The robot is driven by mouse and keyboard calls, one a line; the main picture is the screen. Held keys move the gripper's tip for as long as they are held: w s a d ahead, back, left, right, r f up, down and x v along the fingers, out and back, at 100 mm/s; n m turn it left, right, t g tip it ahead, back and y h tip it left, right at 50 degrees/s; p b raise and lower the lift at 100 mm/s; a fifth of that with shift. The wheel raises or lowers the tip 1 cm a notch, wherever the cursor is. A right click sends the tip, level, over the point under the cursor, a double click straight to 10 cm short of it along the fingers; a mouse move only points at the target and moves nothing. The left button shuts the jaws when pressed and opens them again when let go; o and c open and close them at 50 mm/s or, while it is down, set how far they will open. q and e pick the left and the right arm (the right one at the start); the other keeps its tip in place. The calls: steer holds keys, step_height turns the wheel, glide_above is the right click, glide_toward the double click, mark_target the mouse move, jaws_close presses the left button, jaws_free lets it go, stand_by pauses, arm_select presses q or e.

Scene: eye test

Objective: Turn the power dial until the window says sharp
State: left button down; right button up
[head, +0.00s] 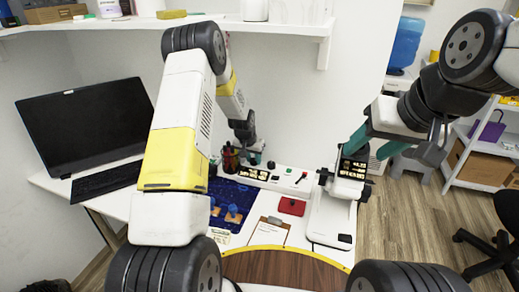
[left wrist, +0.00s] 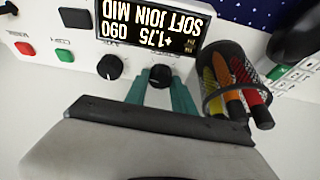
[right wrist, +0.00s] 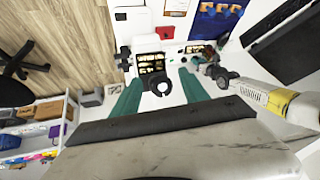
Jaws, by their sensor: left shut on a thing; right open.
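The white console (head: 292,182) stands at the back of the desk. Its lit window (left wrist: 150,28) appears upside down in the left wrist view and reads SOFT JOIN MID, +1.75 and 090. Two black dials sit beside the window: one near the +1.75 reading (left wrist: 160,74) and one near 090 (left wrist: 110,67). My left gripper (left wrist: 160,82) is shut on the dial near +1.75; its teal fingers hide part of it. I cannot read which dial is labelled power. My right gripper (right wrist: 161,77) is open and empty, in the air near a white stand with a lit panel (right wrist: 152,63).
A mesh holder with coloured pens (left wrist: 236,92) stands close beside my left fingers. A blue mat (head: 222,190), a clipboard (head: 270,232) and a red pad (head: 292,207) lie on the desk. A black monitor (head: 85,122) stands at the left.

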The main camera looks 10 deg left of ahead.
arm_select(q)
steer(key=shift+m+h, duration=0.4)
steer(key=shift+m, duration=0.7)
steer(key=c, duration=1.1)
jaws_free()
steer(key=shift+a, duration=0.1)
steer(key=shift+o, duration=0.2)
steer(key=v, duration=0.7)
steer(key=shift+s+r, duration=0.15)
steer(key=shift+r, duration=0.2)
